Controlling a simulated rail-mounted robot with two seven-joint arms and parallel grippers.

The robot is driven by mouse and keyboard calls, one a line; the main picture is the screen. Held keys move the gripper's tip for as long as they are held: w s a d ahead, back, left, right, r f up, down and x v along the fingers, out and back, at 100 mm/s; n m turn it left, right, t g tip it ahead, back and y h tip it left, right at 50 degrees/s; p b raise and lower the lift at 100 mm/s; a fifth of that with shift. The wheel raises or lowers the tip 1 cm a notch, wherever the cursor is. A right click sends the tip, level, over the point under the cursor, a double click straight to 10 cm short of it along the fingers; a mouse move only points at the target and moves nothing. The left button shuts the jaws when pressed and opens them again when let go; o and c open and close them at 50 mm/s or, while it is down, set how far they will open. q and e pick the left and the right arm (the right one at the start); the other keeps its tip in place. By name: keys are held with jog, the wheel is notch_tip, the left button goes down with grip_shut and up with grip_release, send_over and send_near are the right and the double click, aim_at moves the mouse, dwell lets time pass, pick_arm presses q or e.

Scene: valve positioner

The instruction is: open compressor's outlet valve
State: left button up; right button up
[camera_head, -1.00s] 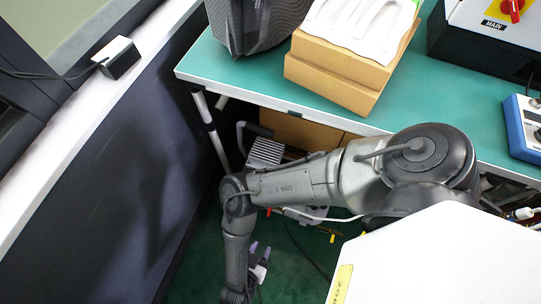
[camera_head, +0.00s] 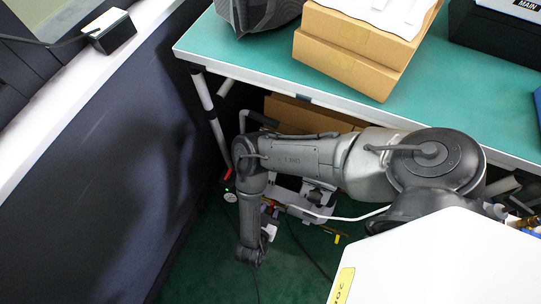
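Equipment that looks like the compressor (camera_head: 318,197) sits on the green floor under the table, mostly hidden behind my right arm. A small red part (camera_head: 228,173) and a round pale disc (camera_head: 230,197) show at its left. I cannot tell whether either belongs to the outlet valve. My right gripper (camera_head: 269,231) is low, at the end of the arm that crosses from the right. It is small and partly hidden by the wrist, beside the front of the equipment. I cannot tell whether its fingers are open or touching anything. My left gripper is not in view.
The green-topped table (camera_head: 240,62) carries cardboard boxes (camera_head: 350,62) and a dark container (camera_head: 262,14). Its leg (camera_head: 203,92) stands left of the arm. A dark wall panel (camera_head: 90,190) closes the left side. A white hose (camera_head: 345,217) and cables run near the floor.

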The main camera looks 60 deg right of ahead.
jog(key=shift+d+f, duration=0.15)
jog(key=shift+d, duration=0.35)
grip_shut()
